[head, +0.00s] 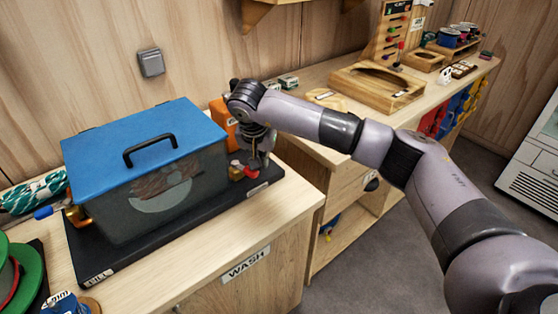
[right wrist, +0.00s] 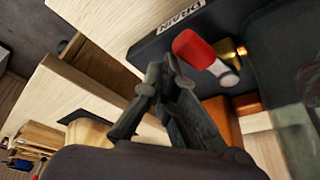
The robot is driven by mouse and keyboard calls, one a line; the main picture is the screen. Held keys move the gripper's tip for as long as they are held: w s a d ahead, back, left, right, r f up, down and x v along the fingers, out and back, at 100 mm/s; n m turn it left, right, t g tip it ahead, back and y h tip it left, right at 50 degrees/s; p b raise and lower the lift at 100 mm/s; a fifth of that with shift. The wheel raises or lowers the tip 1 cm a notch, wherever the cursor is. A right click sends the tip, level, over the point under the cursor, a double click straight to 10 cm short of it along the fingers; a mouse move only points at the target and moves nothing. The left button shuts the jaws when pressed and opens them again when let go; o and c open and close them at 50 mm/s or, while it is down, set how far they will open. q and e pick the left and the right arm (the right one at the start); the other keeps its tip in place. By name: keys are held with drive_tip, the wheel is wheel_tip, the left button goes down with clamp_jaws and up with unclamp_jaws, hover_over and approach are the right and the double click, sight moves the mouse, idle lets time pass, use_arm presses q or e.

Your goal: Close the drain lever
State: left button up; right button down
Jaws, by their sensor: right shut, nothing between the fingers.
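The drain lever is a red handle (head: 251,172) on a brass valve (head: 236,172) at the right end of the wash tank (head: 205,175). In the right wrist view the red lever (right wrist: 195,48) is close beside my fingertips, with a brass fitting (right wrist: 241,52) and a pale cylindrical piece (right wrist: 226,76) by it. My right gripper (head: 257,158) points down at the lever; it also shows in the right wrist view (right wrist: 166,76). It is shut and empty. I cannot tell whether it touches the lever. My left gripper is not in view.
The tank has a blue lid (head: 150,140) with a black handle and stands on a black base (head: 130,250) marked FILL and DRAIN. An orange object (head: 222,118) stands behind the valve. A wooden bench (head: 310,110) with trays is at the right.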

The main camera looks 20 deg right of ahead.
drive_tip(key=shift+a, duration=0.1)
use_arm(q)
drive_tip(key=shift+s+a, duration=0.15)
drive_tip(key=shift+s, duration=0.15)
use_arm(e)
drive_tip(key=shift+d, duration=0.2)
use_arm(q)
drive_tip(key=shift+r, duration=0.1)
use_arm(e)
drive_tip(key=shift+s+d, duration=0.4)
drive_tip(key=shift+s, duration=0.1)
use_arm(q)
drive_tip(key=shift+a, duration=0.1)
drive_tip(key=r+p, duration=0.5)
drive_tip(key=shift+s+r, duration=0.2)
use_arm(e)
drive_tip(key=w+a+v, duration=0.1)
drive_tip(key=v, duration=0.9)
drive_tip(key=shift+f, duration=0.1)
